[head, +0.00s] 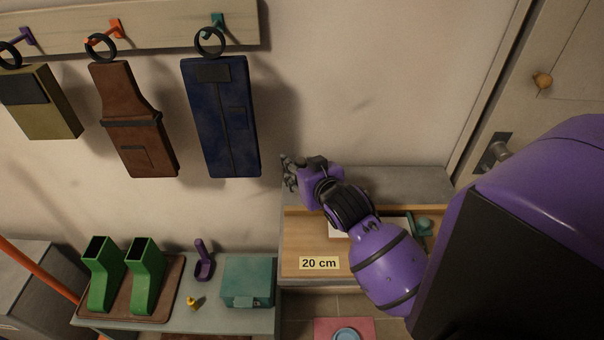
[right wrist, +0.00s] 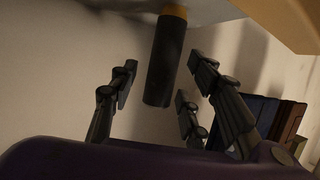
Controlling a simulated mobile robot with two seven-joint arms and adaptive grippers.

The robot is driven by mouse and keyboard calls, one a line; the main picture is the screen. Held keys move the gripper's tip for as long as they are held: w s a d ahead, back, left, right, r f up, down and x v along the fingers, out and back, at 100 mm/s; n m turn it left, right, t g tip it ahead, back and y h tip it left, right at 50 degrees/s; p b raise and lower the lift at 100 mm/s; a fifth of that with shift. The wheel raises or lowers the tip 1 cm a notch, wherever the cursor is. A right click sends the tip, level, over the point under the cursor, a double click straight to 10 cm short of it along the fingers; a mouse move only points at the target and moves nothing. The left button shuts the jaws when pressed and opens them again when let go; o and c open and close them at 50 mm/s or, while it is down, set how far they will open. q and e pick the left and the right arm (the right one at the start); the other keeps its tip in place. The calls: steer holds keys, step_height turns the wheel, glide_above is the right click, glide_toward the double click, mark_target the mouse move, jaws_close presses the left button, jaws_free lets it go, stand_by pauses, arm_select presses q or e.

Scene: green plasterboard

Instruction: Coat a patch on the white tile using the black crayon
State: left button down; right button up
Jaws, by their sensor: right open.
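The black crayon (right wrist: 165,65) is a dark cylinder with an orange-yellow band at its upper end in the right wrist view, where it meets a grey surface. My right gripper (right wrist: 152,92) is open, with its fingers spread on both sides of the crayon and no clear contact. In the head view my right gripper (head: 289,173) is at the left end of the grey ledge; I cannot make out the crayon there. A white flat piece, likely the white tile (head: 338,230), lies on the wooden top, mostly hidden under my right arm. My left gripper is not in view.
A wooden worktop (head: 300,240) with a "20 cm" label sits below the grey ledge (head: 400,182). A teal object (head: 423,227) lies right of my forearm. A bench with green boots (head: 146,275) and a teal box (head: 248,282) stands left. Aprons hang above.

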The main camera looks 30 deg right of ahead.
steer(key=shift+w+f, duration=0.1)
steer(key=shift+w, duration=0.05)
jaws_close()
stand_by(0.4)
